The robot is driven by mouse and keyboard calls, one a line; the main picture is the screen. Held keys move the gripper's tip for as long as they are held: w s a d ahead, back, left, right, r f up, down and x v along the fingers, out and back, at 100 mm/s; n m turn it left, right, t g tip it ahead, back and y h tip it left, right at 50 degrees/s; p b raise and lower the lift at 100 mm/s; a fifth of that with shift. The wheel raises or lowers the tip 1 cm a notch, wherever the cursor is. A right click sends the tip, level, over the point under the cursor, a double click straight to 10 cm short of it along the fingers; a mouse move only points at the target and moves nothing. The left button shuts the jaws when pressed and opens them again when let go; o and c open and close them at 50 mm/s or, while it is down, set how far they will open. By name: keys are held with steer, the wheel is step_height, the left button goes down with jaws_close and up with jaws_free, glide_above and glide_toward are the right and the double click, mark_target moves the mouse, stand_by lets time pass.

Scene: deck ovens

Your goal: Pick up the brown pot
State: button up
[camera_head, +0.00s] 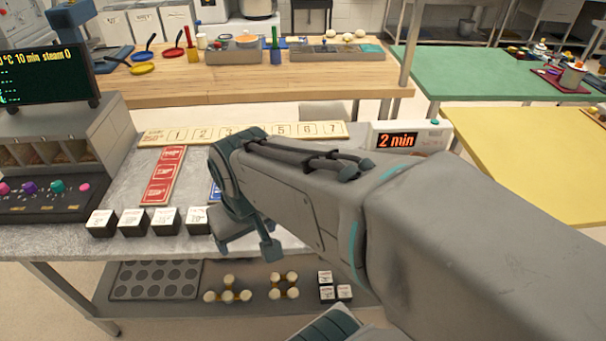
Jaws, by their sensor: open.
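I cannot make out a brown pot clearly in the head view. A small pot-like vessel (572,77) stands on a dark red mat on the green table at the far right, and it looks grey with an orange-brown top. My gripper (245,246) hangs at the end of my arm over the near grey counter (120,210), open, with nothing seen between its fingers. My arm hides much of the counter's right side.
White-topped dark blocks (133,222) stand along the counter's front edge, left of my gripper. A numbered board (180,134), red strip (163,176) and "2 min" timer (411,137) lie behind. Wooden (190,87) and yellow (530,165) tables stand beyond.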

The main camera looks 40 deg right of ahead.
steer(key=shift+o, duration=0.8)
steer(key=w+d+m+g+h+p, duration=0.1)
steer(key=w+d+m+p, duration=0.2)
steer(key=w+d+m, duration=0.2)
steer(key=d+m, duration=0.3)
steer(key=d, duration=0.1)
steer(key=shift+w+r+g, duration=0.3)
steer(key=shift+r, duration=0.05)
steer(key=w+d+f+m+g+y+p, duration=0.1)
steer(key=d+f+m+p, duration=0.25)
steer(key=d+m, duration=0.8)
steer(key=shift+n, duration=0.55)
steer(key=f, duration=0.2)
steer(key=d+f, duration=0.1)
steer(key=f, duration=0.5)
steer(key=shift+w+d, duration=0.15)
steer(key=shift+d, duration=0.15)
steer(key=shift+w+d+f+p, duration=0.15)
steer(key=shift+d+f+p, duration=0.05)
steer(key=shift+f, duration=0.85)
steer(key=shift+w+d+f+p, duration=0.15)
steer(key=shift+d+f, duration=0.05)
steer(key=shift+f, duration=1.45)
steer(key=c, duration=1.2)
